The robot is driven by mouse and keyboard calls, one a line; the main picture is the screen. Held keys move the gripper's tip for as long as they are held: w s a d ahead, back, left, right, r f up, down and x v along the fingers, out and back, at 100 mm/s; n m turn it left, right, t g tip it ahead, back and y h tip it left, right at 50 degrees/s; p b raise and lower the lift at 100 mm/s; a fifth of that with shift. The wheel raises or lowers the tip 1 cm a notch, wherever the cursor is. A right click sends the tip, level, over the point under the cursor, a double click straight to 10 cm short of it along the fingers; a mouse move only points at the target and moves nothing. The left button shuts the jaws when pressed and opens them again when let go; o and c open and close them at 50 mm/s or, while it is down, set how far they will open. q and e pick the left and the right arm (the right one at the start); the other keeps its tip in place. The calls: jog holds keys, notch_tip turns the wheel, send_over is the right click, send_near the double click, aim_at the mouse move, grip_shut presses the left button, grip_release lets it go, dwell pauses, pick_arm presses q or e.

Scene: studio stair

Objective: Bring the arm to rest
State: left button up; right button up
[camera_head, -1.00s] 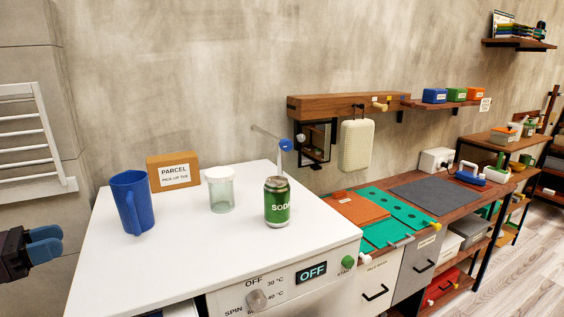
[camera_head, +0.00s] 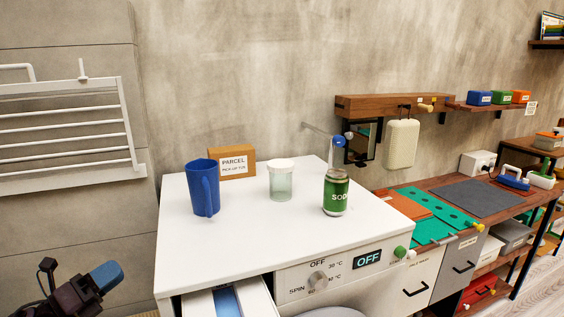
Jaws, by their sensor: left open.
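My left gripper (camera_head: 93,285) is at the lower left in the head view, dark with blue fingertips. It is open, with nothing seen between its fingers. It is left of the white washing machine (camera_head: 300,240) and below its top, apart from it. My right gripper is not in view.
On the machine's top stand a blue jug (camera_head: 204,188), a parcel box (camera_head: 236,163), a lidded jar (camera_head: 281,182) and a green soda can (camera_head: 336,192). A drawer (camera_head: 228,299) stands out at its front. A white rack (camera_head: 65,130) hangs on the left wall.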

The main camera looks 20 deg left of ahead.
pick_arm(q)
jog(key=s+d+f+n+g+y, duration=0.15)
jog(key=d+f+n+y, duration=0.25)
jog(key=f+n, duration=0.55)
jog(key=s+d+f+n+g+y, duration=0.1)
jog(key=s+d+f+n+y, duration=0.3)
jog(key=f+n, duration=0.5)
jog(key=s+d+f+n+g, duration=0.2)
jog(key=d+f+n, duration=0.2)
jog(key=d, duration=0.3)
jog(key=s+d+f+n+g, duration=0.3)
jog(key=d+f+n, duration=0.2)
jog(key=d+n, duration=0.1)
jog(key=shift+s+d+f, duration=0.25)
jog(key=shift+d, duration=0.1)
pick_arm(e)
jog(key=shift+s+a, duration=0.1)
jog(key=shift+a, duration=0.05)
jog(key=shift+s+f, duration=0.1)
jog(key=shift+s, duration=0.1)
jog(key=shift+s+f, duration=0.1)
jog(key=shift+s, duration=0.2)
